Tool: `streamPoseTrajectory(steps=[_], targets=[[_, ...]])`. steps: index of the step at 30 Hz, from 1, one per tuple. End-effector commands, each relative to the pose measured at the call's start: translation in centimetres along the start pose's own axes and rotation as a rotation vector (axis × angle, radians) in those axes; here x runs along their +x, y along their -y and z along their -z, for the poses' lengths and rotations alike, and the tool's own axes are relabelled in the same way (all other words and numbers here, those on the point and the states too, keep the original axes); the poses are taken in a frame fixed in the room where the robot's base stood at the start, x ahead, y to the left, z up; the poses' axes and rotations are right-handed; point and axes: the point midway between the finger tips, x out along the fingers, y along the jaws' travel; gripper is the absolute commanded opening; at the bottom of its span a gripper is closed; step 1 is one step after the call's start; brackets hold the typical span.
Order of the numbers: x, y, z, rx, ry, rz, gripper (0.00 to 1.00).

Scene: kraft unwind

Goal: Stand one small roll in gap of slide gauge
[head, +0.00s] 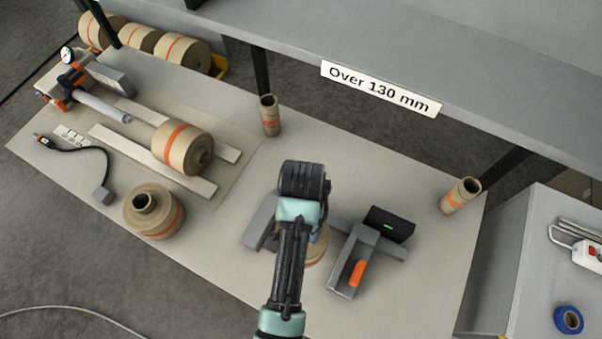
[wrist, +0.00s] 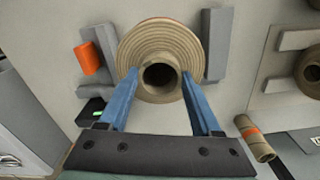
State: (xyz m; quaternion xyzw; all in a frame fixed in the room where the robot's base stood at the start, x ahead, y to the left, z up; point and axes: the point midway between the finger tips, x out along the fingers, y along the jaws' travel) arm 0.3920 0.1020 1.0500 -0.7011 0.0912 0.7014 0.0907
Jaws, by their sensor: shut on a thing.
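The slide gauge (head: 350,262) lies on the bench, with a grey jaw on each side, an orange handle and a black display with a green light. A small tan roll (head: 317,248) is between the jaws, mostly hidden under my arm in the head view. The wrist view looks down on the roll (wrist: 160,28) with its hollow core upward, so it is upright. Its edges are close to both jaws; I cannot tell if they touch or if its base rests on the bench. My gripper (wrist: 160,72) is shut on this roll, its blue fingers on either side of the core.
Narrow tubes stand at the back (head: 270,116) and right (head: 461,195). A shelf labelled "Over 130 mm" (head: 380,88) overhangs the back.

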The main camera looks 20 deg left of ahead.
Motion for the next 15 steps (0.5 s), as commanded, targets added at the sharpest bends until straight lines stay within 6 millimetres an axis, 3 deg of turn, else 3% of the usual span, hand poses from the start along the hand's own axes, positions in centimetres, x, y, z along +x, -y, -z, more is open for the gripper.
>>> streamPoseTrajectory(steps=[15], targets=[[5.1, 0.1, 0.1, 0.000, -0.003, 0.002, 0.00]])
